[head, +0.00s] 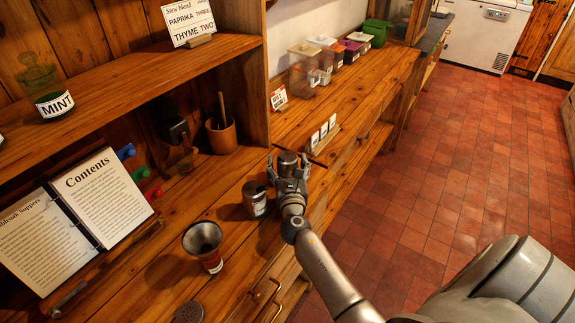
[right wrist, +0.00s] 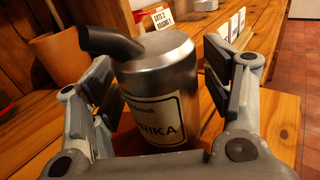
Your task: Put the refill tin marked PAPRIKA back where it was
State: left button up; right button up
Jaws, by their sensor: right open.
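The PAPRIKA tin (right wrist: 158,85) is a silver cylinder with a cream label; part of the lettering, "RIKA", is readable in the right wrist view. It looks upright on the wooden counter. In the head view its metal top (head: 288,158) shows just beyond my right gripper (head: 290,178). The right gripper's dark pads (right wrist: 155,95) stand on either side of the tin, with visible gaps, so it is open around it. A dark, curved handle-like piece (right wrist: 108,42) overlaps the tin's upper left edge. My left gripper is not in view.
Another labelled tin (head: 255,200) stands close left of the gripper. A metal funnel-topped container (head: 203,240) is nearer. An open Contents book (head: 97,195) and a pot with a pestle (head: 221,134) are at left. Small cards (head: 323,132) and lidded boxes (head: 322,62) stand farther along the counter.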

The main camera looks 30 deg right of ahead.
jog(key=shift+r, duration=0.2)
jog(key=shift+s+a+f, duration=0.15)
jog(key=shift+s, duration=0.15)
jog(key=b+v, duration=0.1)
jog(key=v, duration=0.9)
jog(key=shift+s, duration=0.1)
jog(key=shift+s+a, duration=0.3)
jog(key=shift+s, duration=0.25)
